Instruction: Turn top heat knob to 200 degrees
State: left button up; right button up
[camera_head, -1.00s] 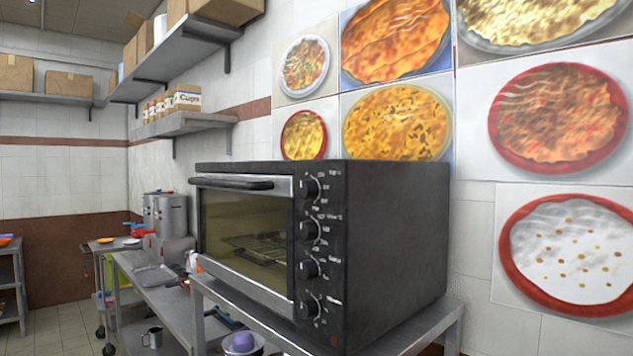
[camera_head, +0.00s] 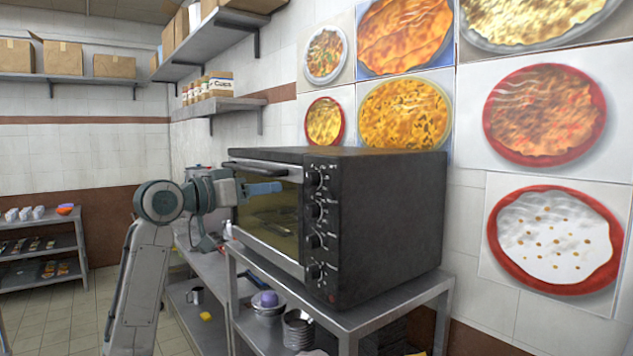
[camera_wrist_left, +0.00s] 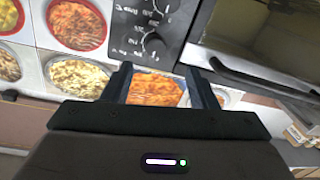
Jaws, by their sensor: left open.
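The black oven (camera_head: 395,215) stands on a metal table, with a column of dark round knobs on its front right panel. The top heat knob (camera_head: 313,177) is the uppermost one. It also shows in the left wrist view (camera_wrist_left: 154,43), where the picture is upside down, with pale numbers around it. Its exact setting is too small to read. My left gripper (camera_head: 281,187) is open and empty, in front of the oven's glass door, left of the top knob and apart from it. In the left wrist view its two fingers (camera_wrist_left: 158,70) are spread, with the knob beyond them. My right gripper is not in view.
The oven door's handle bar (camera_head: 257,170) is close to my left gripper. Metal bowls (camera_head: 298,325) stand on the lower shelf under the oven. Wall shelves (camera_head: 235,105) hang behind. Free room lies right of the oven, along the poster wall.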

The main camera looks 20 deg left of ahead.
aim_at(307, 179)
pick_arm(q)
jog(key=p+x, duration=0.1)
jog(key=x, duration=0.2)
jog(key=r+p+x, duration=0.1)
jog(key=p+x, duration=0.1)
jog(key=x, duration=0.1)
jog(key=p+x, duration=0.1)
jog(key=x, duration=0.2)
jog(key=shift+w+d+r, duration=0.1)
jog(key=shift+d+r, duration=0.15)
jog(key=shift+d, duration=0.25)
jog(key=shift+w+d+f+p, duration=0.1)
jog(key=shift+w+f+p, duration=0.1)
jog(key=shift+w+p, duration=0.2)
jog(key=shift+s, duration=0.1)
jog(key=shift+c, duration=0.2)
jog(key=c, duration=0.9)
